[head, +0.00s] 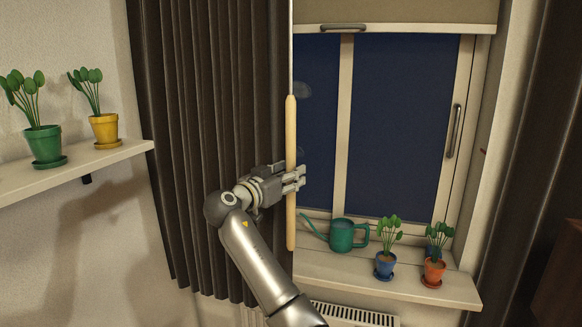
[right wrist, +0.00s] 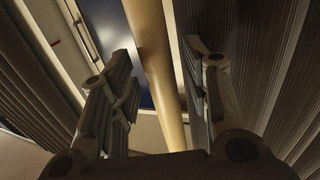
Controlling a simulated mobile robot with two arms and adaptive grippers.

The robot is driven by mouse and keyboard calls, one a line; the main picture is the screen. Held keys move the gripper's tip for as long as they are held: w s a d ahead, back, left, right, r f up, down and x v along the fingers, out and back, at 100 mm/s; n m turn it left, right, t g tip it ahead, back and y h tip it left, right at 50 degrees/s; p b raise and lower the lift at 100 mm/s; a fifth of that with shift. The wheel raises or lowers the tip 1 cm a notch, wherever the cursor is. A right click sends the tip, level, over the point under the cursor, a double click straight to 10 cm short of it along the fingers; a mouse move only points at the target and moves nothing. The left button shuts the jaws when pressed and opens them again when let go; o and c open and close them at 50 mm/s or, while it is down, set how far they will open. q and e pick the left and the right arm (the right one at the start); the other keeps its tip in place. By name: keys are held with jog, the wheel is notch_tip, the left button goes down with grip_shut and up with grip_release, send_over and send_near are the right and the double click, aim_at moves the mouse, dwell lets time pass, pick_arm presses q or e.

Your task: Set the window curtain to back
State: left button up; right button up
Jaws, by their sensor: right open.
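The dark pleated window curtain (head: 215,120) hangs over the left part of the window, its right edge near the window's middle. A wooden draw wand (head: 291,215) hangs upright along that edge from a thin rod. My right gripper (head: 298,178) is at the wand's middle. In the right wrist view the wand (right wrist: 155,60) passes between the two open fingers (right wrist: 165,85), with a gap on both sides. The curtain (right wrist: 245,60) shows behind the right finger there. A second dark curtain (head: 530,150) hangs at the far right. My left gripper is not in view.
On the sill (head: 400,288) stand a green watering can (head: 342,236), a blue pot (head: 385,266) and an orange pot (head: 433,270), with another plant behind. A left shelf (head: 75,170) holds a green pot (head: 44,146) and a yellow pot (head: 104,130). A blind (head: 400,10) covers the window top.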

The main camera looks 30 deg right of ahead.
jog(key=shift+w+d, duration=0.25)
jog(key=shift+d, duration=0.3)
grip_shut()
